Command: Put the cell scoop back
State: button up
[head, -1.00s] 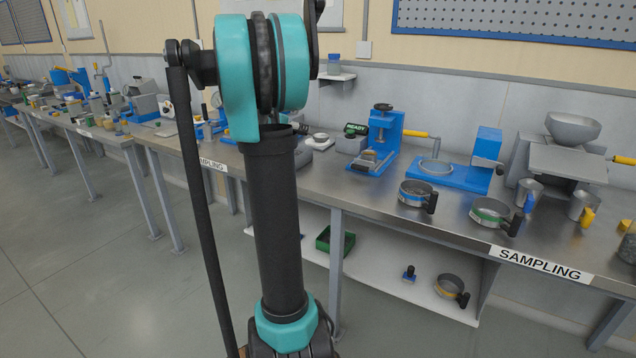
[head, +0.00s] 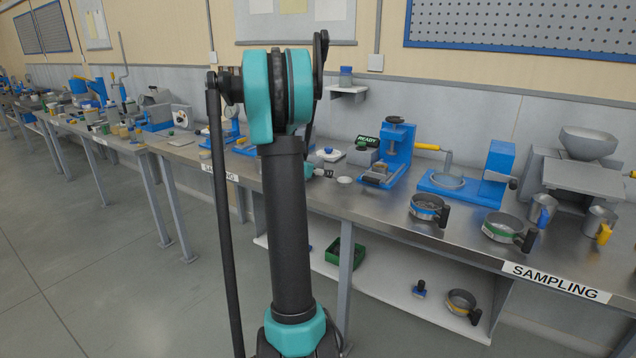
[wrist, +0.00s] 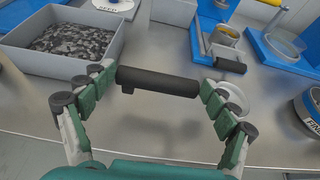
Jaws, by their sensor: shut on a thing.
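My gripper (wrist: 158,84) is shut on a black cylindrical handle (wrist: 158,80), which lies crosswise between its two fingertips in the wrist view. I take it for the handle of the cell scoop; no bowl can be made out. The handle shows above the steel bench top, beside a grey bin (wrist: 112,66) of dark granules. In the head view, my arm hides most of my gripper; a teal part of it (head: 309,171) shows just right of the arm, above the bench.
A blue press (head: 398,145) stands right of my gripper, with a small pale disc (head: 345,180) on the bench before it. A blue stand (head: 492,175) and two ring pans (head: 428,209) (head: 500,228) are farther right. A shelf (head: 395,290) runs below.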

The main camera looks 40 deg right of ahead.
jog(key=shift+f, duration=2.35)
jog(key=shift+f, duration=0.1)
jog(key=o, duration=1)
jog(key=shift+s+a+r, duration=0.1)
jog(key=shift+a+r, duration=0.1)
jog(key=shift+a, duration=0.05)
jog(key=v, duration=1.2)
jog(key=s+a+f+m+y, duration=0.4)
jog(key=s+a+m, duration=0.3)
jog(key=a, duration=0.4)
jog(key=s+a+f+m+y, duration=0.4)
jog(key=s+a+f+m, duration=0.1)
jog(key=s+a+m, duration=0.3)
jog(key=s+a+f+m+g+y, duration=0.1)
jog(key=s+a+f+m+y, duration=0.3)
jog(key=a, duration=0.9)
jog(key=s+f+m, duration=0.1)
jog(key=s+m, duration=0.2)
jog(key=s, duration=0.1)
jog(key=shift+s+a+f+m+y, duration=0.2)
jog(key=shift+s+a+m+y, duration=0.1)
jog(key=shift+s, duration=0.1)
